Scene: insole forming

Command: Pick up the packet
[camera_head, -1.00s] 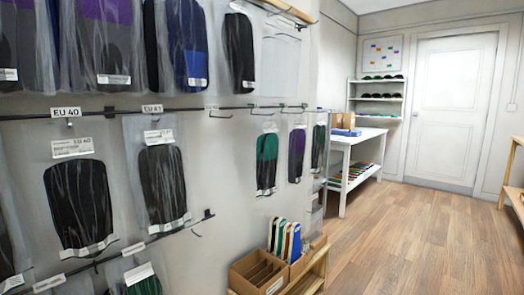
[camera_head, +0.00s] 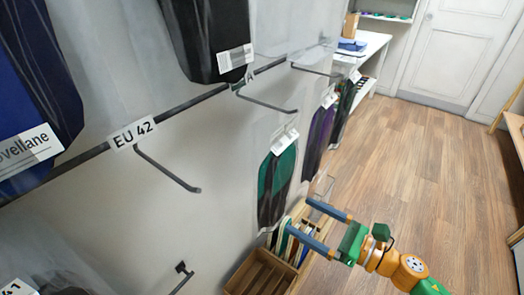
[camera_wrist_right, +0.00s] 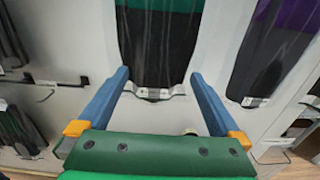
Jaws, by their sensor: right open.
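A clear packet with a green and black insole (camera_head: 275,190) hangs from a wall hook in the head view, with a white label at its top. My right gripper (camera_head: 298,214) is open and empty, its blue fingers pointing at the wall near the packet's lower part. In the right wrist view the packet (camera_wrist_right: 158,45) fills the upper middle. There the open right gripper (camera_wrist_right: 158,74) has one finger toward each side of the packet's lower end. I cannot tell how deep the fingers reach. My left gripper is out of view.
A purple and black packet (camera_head: 318,138) hangs just beyond, also in the right wrist view (camera_wrist_right: 270,45). Empty hooks (camera_head: 168,170) jut from the EU 42 rail. The wooden floor (camera_head: 430,160) to the right is clear.

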